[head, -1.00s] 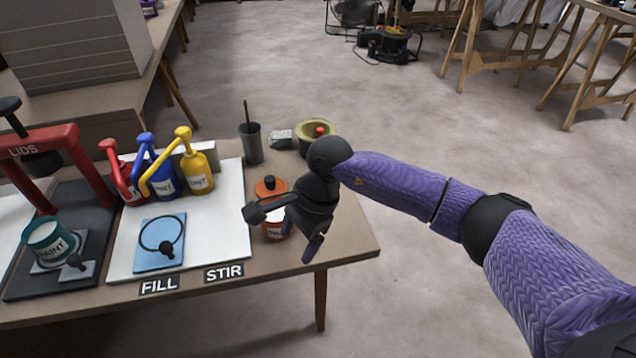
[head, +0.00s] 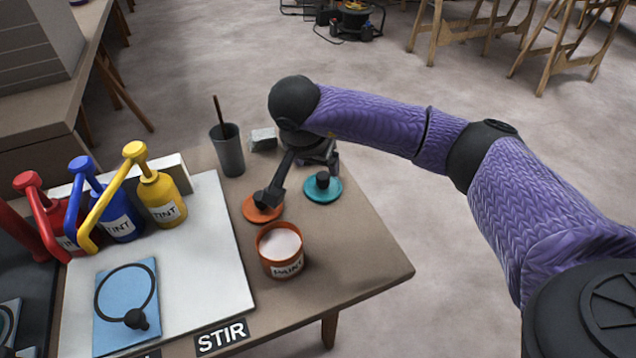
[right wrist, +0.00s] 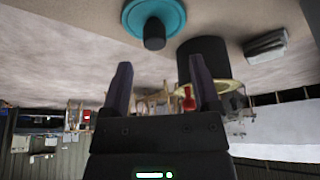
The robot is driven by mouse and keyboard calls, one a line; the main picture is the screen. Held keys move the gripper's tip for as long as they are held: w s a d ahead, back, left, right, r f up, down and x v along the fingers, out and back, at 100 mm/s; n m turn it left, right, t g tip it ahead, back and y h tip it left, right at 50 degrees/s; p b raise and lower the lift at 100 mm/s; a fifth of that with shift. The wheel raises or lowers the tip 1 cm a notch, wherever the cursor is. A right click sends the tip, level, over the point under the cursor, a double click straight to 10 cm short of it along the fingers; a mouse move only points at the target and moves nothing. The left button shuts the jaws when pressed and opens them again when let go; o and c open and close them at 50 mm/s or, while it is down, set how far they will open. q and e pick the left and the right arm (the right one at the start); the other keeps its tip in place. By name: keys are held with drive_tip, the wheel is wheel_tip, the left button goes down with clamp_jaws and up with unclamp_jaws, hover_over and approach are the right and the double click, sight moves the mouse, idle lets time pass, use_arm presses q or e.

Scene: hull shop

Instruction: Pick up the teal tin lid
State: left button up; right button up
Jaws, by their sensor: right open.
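The teal tin lid (head: 333,192) is a flat disc with a black knob. It lies on the table to the right of the orange lid (head: 252,212). My right gripper (head: 333,163) is open and empty, just behind and above the teal lid; my wrist partly hides its fingers in the head view. In the right wrist view, which appears upside down, the teal lid (right wrist: 178,14) and its knob show at the top, beyond the two spread fingers (right wrist: 160,78) and apart from them. My left gripper is out of view.
An open orange paint tin (head: 281,247) stands in front of the lids. A dark cup with a stick (head: 228,155) and a small grey block (head: 263,139) stand behind. Tint pumps (head: 118,222) are at left. The table's right part is clear up to its edge.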

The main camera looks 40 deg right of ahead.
sight(323, 175)
drive_tip(key=b+x, duration=0.2)
drive_tip(key=x, duration=0.1)
drive_tip(key=b+x, duration=0.1)
drive_tip(key=x, duration=0.1)
drive_tip(key=shift+s+f, duration=0.1)
drive_tip(key=shift+s, duration=0.25)
drive_tip(key=shift+r, duration=0.35)
drive_tip(key=c, duration=0.7)
clamp_jaws()
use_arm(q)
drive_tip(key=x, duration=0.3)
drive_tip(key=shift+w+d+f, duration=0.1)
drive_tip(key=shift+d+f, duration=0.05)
